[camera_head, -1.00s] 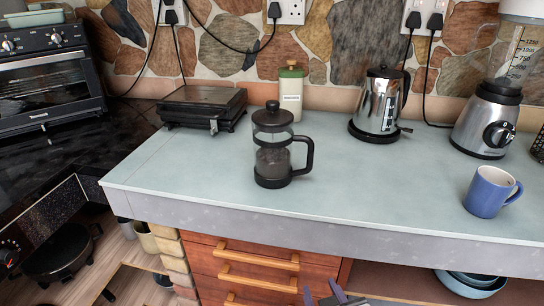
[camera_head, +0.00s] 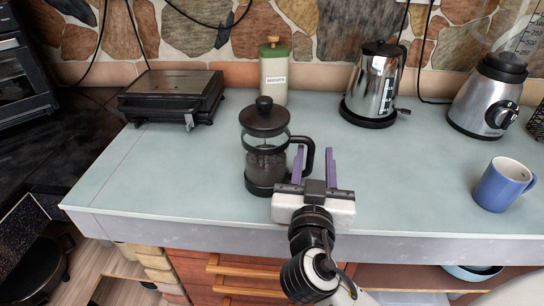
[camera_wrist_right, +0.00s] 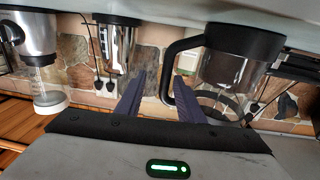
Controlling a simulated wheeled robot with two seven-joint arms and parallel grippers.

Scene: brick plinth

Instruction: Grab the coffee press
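The coffee press (camera_head: 266,155) stands upright on the pale blue countertop, with a black lid, a clear body and a black handle (camera_head: 309,160) on its right. My right gripper (camera_head: 314,165) is open at the handle, its two purple fingers pointing away from me. In the right wrist view, the press (camera_wrist_right: 238,65) appears upside down and the handle shows between and beyond the open fingertips (camera_wrist_right: 158,85). I cannot tell whether a finger touches it. My left gripper is not in view.
A black grill (camera_head: 172,97) and a green-lidded canister (camera_head: 274,75) stand behind the press. A steel kettle (camera_head: 375,85), a blender (camera_head: 487,95) and a blue mug (camera_head: 502,185) are to the right. The counter's front edge lies beneath my right arm.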

